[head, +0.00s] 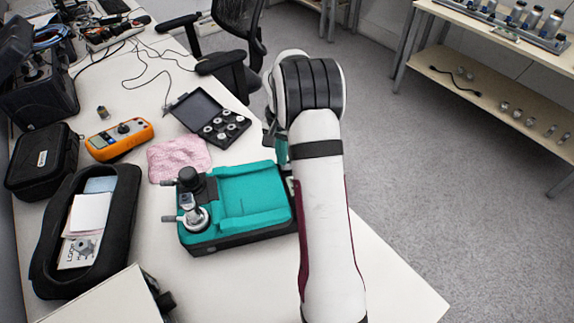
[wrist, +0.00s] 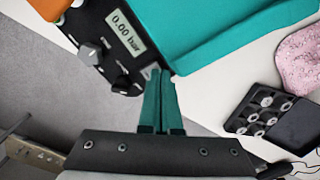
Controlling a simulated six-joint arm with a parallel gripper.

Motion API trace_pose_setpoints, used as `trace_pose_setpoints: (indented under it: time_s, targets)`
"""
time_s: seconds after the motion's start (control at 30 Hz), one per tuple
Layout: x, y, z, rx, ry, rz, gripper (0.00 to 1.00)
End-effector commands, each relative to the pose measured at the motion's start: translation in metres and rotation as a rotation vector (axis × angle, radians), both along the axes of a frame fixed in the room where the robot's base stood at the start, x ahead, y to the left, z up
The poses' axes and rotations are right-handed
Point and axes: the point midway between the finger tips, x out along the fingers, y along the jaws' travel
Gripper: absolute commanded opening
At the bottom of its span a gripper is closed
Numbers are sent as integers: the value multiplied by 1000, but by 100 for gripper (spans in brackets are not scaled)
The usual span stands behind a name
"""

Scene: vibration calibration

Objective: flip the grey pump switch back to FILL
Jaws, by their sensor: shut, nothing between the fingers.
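The teal pump unit (head: 250,195) sits on the white table, and its black front panel shows in the wrist view (wrist: 107,15). A display (wrist: 126,32) on the panel reads 0.00 bar. A grey switch or knob (wrist: 90,53) stands left of and below the display. The small labels near it are too blurred to read, so its setting is unclear. My gripper (wrist: 157,73) is shut and empty, its teal fingers at the panel's right end, apart from the grey knob. In the head view my arm hides the panel and most of the gripper.
A black case of round weights (head: 222,125) and a pink cloth (head: 178,158) lie behind the pump. An orange multimeter (head: 120,138) and a black open pouch (head: 60,270) are left. Right of my arm is open floor, with a shelf (head: 500,85) beyond.

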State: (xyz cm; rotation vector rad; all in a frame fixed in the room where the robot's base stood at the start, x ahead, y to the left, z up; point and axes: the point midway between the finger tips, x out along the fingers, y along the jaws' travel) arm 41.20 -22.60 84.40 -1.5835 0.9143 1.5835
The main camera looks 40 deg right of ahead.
Motion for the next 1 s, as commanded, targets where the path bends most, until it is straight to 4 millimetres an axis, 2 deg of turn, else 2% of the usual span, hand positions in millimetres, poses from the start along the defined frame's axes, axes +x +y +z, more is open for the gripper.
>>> trace_pose_setpoints:
  time_s: [0.67,1.0]
  targets:
    - [0,0,-5,0,0,0,0]
    - [0,0,31,-1,-2,0,0]
